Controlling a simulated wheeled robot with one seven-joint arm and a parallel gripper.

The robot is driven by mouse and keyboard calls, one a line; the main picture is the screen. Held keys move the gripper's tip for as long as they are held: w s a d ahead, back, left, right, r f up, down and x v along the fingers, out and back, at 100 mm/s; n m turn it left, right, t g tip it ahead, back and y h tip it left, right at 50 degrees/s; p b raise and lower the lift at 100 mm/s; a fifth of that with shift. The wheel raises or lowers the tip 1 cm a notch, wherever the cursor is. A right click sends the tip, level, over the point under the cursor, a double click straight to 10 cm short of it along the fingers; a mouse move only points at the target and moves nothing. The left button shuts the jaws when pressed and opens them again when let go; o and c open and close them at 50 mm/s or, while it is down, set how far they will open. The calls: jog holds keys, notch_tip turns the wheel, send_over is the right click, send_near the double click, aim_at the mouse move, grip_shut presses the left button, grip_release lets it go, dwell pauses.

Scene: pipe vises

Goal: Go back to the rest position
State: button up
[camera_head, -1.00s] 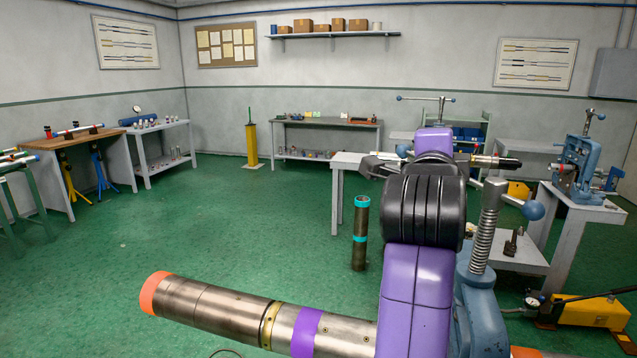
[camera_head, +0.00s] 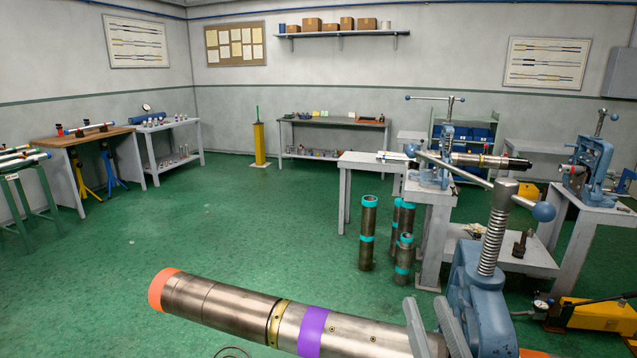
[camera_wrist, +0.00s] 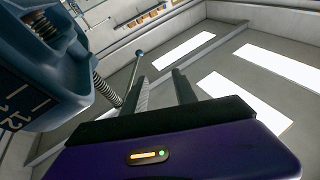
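My gripper (camera_head: 423,300) shows at the bottom of the head view as two grey fingers pointing up. They stand apart beside the near blue vise (camera_head: 482,300), overlapping the right end of the big steel pipe (camera_head: 225,303) in the picture. In the wrist view my gripper (camera_wrist: 158,80) is open with nothing between its fingers. The near vise (camera_wrist: 45,55) fills the upper left there, close to my gripper. The pipe has an orange end, a yellow ring and a purple band. Whether the fingers touch the pipe or vise is not clear.
Farther back, a second vise (camera_head: 432,150) holds a dark-tipped tool (camera_head: 483,161). A third vise (camera_head: 590,165) stands at the right. Several pipes with teal bands (camera_head: 368,233) stand on the floor. A yellow pump (camera_head: 596,314) lies at lower right. The green floor (camera_head: 230,220) at left is open.

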jog(key=s+d+f+g, duration=0.1)
jog(key=s+f+g, duration=0.1)
jog(key=s+f, duration=0.4)
jog(key=s+d+f+g+h, duration=0.1)
jog(key=s+f, duration=0.5)
jog(key=s, duration=1.1)
jog(key=s+d+f+g, duration=0.2)
jog(key=s+f+g, duration=0.2)
jog(key=s, duration=0.8)
notch_tip(320, 180, down, 3)
jog(key=shift+s+d+r+h, duration=0.15)
jog(key=shift+s+d+h, duration=0.05)
jog(key=shift+h, duration=0.1)
